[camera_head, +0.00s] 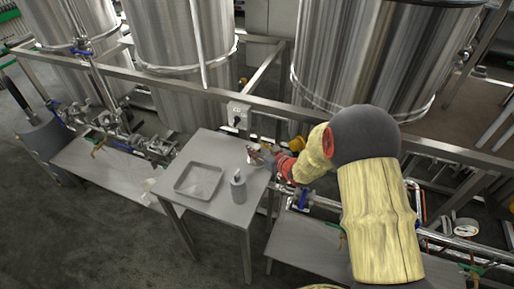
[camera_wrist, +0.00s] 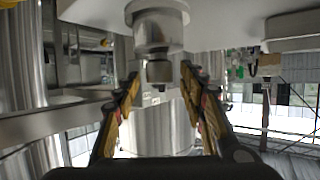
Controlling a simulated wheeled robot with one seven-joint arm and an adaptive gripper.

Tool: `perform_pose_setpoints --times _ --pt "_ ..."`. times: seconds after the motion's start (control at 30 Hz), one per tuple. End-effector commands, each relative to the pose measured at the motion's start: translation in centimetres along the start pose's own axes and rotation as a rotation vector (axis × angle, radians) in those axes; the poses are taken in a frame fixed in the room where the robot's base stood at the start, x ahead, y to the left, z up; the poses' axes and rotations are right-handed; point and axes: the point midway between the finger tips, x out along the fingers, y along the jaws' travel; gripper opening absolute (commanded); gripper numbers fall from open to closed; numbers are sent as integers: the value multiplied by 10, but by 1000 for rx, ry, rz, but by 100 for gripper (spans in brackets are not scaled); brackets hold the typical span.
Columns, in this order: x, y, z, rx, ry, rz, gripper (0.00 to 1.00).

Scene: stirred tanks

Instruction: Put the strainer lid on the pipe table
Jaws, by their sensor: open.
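A small grey table (camera_head: 205,215) stands in front of the tanks; I cannot tell for sure that it is the pipe table. My gripper (camera_head: 258,156) is at its back right corner, at the end of my arm coming from the right. In the wrist view my gripper (camera_wrist: 158,92) is open, one finger on each side. A stepped metal piece (camera_wrist: 158,28) with a narrow end shows ahead, near the gap between the fingers, with space on both sides. It may be the strainer lid, but I cannot tell. In the head view the gripper area is small and partly hidden.
A shallow grey tray (camera_head: 199,181) and a grey upright cylinder (camera_head: 238,188) are on the small table. Its front is bare. Large steel tanks (camera_head: 185,60) stand behind a metal rail (camera_head: 180,87). Pipes and valves (camera_head: 125,140) run at left; a low bench (camera_head: 305,246) stands at right.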

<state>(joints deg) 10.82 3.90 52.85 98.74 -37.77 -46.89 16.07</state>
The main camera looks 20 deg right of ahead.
Motion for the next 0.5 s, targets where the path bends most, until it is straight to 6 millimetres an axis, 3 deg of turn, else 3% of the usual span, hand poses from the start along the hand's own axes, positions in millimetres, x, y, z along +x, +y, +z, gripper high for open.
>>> perform_pose_setpoints --times 0.3,0.5 --pt "-67 1 -2 2 -1 4 41" --pt "-96 1 -1 1 -1 2 41"
